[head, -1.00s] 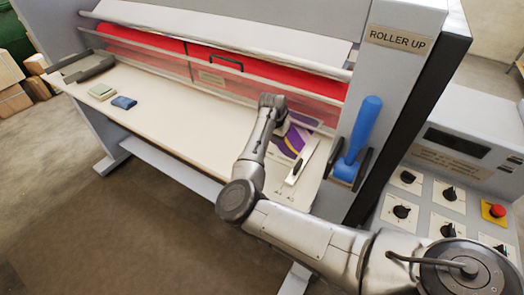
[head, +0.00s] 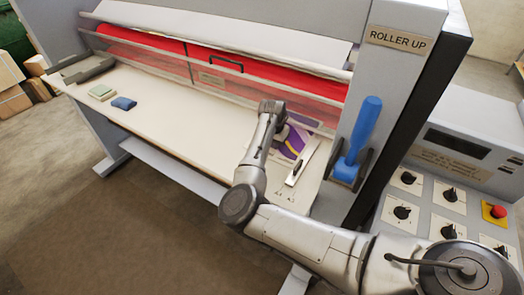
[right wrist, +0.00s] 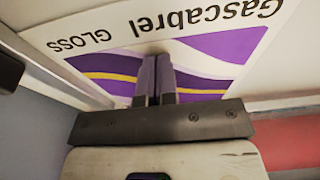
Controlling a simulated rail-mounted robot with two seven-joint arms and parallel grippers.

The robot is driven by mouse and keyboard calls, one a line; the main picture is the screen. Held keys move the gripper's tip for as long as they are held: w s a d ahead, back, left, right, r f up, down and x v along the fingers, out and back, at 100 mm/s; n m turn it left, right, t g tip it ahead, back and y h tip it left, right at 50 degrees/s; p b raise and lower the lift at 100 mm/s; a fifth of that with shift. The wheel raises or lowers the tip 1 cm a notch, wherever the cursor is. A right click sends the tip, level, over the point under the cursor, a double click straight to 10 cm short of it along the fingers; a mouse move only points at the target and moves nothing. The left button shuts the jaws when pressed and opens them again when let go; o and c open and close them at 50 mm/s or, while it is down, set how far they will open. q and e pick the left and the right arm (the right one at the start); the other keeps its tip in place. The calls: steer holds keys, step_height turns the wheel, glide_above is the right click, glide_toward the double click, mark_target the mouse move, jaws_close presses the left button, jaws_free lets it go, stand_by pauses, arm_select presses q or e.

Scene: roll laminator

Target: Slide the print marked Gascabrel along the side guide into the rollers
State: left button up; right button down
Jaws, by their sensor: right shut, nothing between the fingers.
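The Gascabrel print (head: 297,140) lies flat on the right end of the feed table, purple with a yellow curve and a white border. In the right wrist view the print (right wrist: 215,50) appears upside down, with "Gascabrel" and "GLOSS" readable. The side guide (head: 303,163), a pale bar with a dark knob, lies along the print's right side. The red roller (head: 300,97) is behind a clear guard beyond the print. My right gripper (right wrist: 154,68) is shut and empty, its fingertips over the print; whether they touch it I cannot tell. My left gripper is out of view.
A green-grey block (head: 102,92) and a blue cloth-like pad (head: 123,103) lie on the table's left part. The control panel (head: 445,190) is at right. The table's middle is clear.

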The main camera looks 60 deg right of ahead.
stand_by(0.4)
steer(key=shift+f+p, duration=0.1)
steer(key=shift+p, duration=0.3)
stand_by(0.4)
steer(key=shift+f, duration=0.1)
stand_by(0.4)
steer(key=shift+d, duration=0.1)
steer(key=shift+d+p, duration=0.35)
steer(key=shift+d, duration=1.55)
steer(key=shift+d, duration=0.15)
steer(key=shift+d, duration=1.35)
